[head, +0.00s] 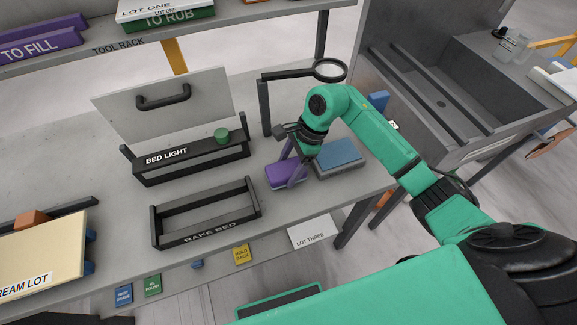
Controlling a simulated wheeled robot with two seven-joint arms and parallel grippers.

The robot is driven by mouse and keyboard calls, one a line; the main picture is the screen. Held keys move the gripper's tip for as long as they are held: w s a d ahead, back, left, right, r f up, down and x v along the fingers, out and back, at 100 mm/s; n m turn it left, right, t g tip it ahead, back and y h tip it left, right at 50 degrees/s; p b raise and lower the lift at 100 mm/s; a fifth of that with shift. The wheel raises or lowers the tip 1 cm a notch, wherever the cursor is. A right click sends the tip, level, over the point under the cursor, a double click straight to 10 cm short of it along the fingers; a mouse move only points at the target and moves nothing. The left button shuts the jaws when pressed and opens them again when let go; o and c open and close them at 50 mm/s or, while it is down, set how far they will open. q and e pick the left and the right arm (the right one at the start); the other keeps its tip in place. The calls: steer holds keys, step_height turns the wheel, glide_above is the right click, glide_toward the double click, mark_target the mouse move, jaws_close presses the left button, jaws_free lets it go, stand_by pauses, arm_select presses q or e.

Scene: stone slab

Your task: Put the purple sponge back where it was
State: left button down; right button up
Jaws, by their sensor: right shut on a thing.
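The purple sponge (283,176) is at the middle right of the grey slab table, just left of a blue block. My right gripper (290,172) points down over it and is shut on it, with the fingers on either side. I cannot tell whether the sponge touches the table or is slightly raised. My left gripper is not in view.
A blue-topped grey block (340,157) lies close to the right of the sponge. A magnifier on a stand (329,70) rises behind my right arm. The black RAKE BED frame (207,213) and BED LIGHT box (192,160) stand left. A LOT THREE card (313,230) hangs in front.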

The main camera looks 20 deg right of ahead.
steer(key=shift+f, duration=0.45)
steer(key=shift+d+f, duration=0.1)
steer(key=shift+f, duration=0.1)
steer(key=o, duration=0.8)
steer(key=shift+b, duration=0.3)
steer(key=o, duration=0.3)
steer(key=shift+o, duration=0.2)
steer(key=shift+r, duration=0.15)
steer(key=b+v, duration=0.3)
steer(key=v, duration=0.9)
